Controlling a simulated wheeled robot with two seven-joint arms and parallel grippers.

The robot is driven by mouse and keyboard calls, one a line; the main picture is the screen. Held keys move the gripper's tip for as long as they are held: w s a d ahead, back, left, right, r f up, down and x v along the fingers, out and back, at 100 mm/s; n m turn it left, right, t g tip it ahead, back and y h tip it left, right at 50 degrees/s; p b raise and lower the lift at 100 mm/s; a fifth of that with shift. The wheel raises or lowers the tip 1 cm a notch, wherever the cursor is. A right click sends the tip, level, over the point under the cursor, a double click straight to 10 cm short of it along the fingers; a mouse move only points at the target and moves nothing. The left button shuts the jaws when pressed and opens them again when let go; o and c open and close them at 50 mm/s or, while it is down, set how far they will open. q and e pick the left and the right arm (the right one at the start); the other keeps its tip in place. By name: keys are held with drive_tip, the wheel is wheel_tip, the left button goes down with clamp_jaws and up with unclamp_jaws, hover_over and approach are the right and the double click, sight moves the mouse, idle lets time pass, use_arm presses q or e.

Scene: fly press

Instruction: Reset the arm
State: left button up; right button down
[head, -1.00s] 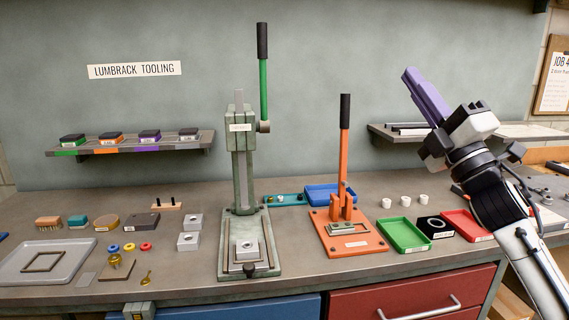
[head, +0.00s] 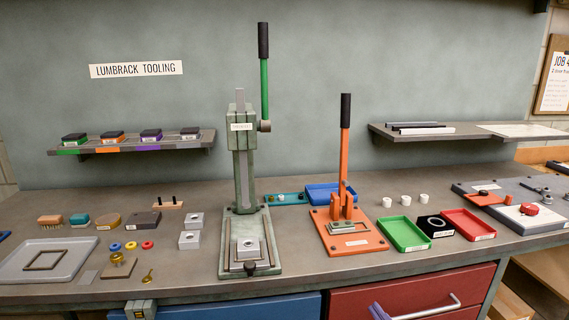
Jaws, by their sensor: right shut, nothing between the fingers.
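Only the purple fingertips of my right gripper (head: 378,311) show, at the bottom edge in front of the red drawer (head: 355,300), near the left end of its handle (head: 440,308). They are shut and hold nothing; the rest of the right arm is out of view. My left gripper is not in view. The green press (head: 243,180) stands at the middle of the bench with its black-gripped lever (head: 264,85) upright. A grey block with a hole (head: 248,249) sits on its base. The orange press (head: 345,220) has its lever (head: 345,140) upright too.
A grey fixture board (head: 515,205) lies at the right. A grey tray (head: 45,262) and small parts lie at the left. Shelves hang on the wall.

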drive_tip(key=s+a+f+m+g, duration=0.1)
drive_tip(key=s+f+m+g, duration=0.2)
drive_tip(key=s+f, duration=0.8)
drive_tip(key=s+a+f+m+g, duration=0.2)
drive_tip(key=s+f+m+g, duration=0.2)
drive_tip(key=s+f, duration=0.7)
drive_tip(key=s, duration=0.6)
drive_tip(key=shift+f+m+g+h, duration=0.3)
drive_tip(key=shift+f+m+h, duration=0.1)
drive_tip(key=shift+a, duration=0.1)
